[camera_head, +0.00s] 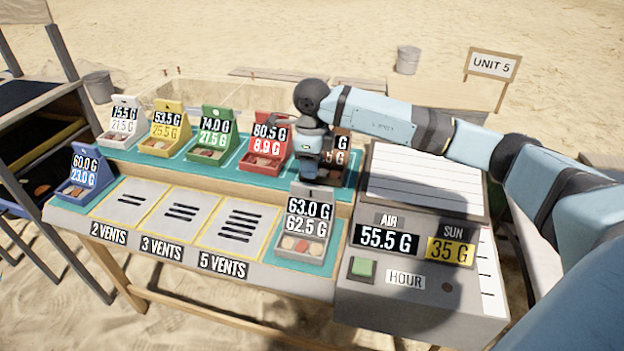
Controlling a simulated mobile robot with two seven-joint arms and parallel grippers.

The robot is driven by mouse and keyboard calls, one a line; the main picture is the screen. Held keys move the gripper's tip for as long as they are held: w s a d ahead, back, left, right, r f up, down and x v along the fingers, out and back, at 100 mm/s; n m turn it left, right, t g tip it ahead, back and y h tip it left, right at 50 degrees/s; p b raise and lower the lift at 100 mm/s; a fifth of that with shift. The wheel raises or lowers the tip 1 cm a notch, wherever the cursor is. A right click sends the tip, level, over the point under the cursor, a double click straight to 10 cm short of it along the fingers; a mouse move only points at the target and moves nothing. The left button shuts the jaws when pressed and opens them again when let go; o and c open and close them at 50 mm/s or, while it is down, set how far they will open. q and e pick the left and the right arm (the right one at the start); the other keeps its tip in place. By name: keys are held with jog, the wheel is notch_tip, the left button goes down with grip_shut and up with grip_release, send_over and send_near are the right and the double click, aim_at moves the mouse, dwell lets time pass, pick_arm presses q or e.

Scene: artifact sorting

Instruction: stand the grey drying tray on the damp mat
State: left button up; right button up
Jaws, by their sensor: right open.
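The grey drying tray (318,248) stands upright at the front right of the table, with several small pieces in it. Its back plate reads 63.0 G over 62.5 G. It rests on a teal mat (302,265) at the front edge; I cannot tell whether this is the damp mat. Another teal mat (205,168) runs along the back under several coloured trays. My right gripper (318,183) is open and points down just behind and above the grey tray's back plate, seemingly apart from it. Its fingertips are hard to make out. My left gripper is out of view.
A blue tray (82,185) stands at front left. White, yellow, green and red (262,165) trays line the back, and a brown tray (341,146) is partly behind my right arm. Panels marked 2, 3 and 5 vents (180,215) are bare. A console (420,295) stands right.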

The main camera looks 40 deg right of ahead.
jog(key=s+a+m+t+y, duration=0.1)
jog(key=s+a+m+y, duration=0.4)
jog(key=a+y, duration=0.7)
jog(key=s+a+m+t+y, duration=0.1)
jog(key=s+a+m+y, duration=0.2)
jog(key=s+a+y, duration=0.85)
jog(key=s+d+f+m+t+h, duration=0.1)
jog(key=s+f+m+t+h, duration=0.2)
jog(key=f+m+h, duration=0.3)
jog(key=s+d+f+m+t+h, duration=0.2)
jog(key=f+m+h, duration=0.5)
jog(key=m, duration=0.9)
jog(key=s+d+f+m+t+h, duration=0.2)
jog(key=s+f+m+t+h, duration=0.1)
jog(key=f+m+h, duration=0.4)
notch_tip(320, 180, down, 3)
jog(key=s+m, duration=0.1)
jog(key=m, duration=0.3)
jog(key=shift+s+d+f+m+t, duration=0.15)
jog(key=shift+s+f+m+t, duration=0.05)
jog(key=shift+s+m+t, duration=0.1)
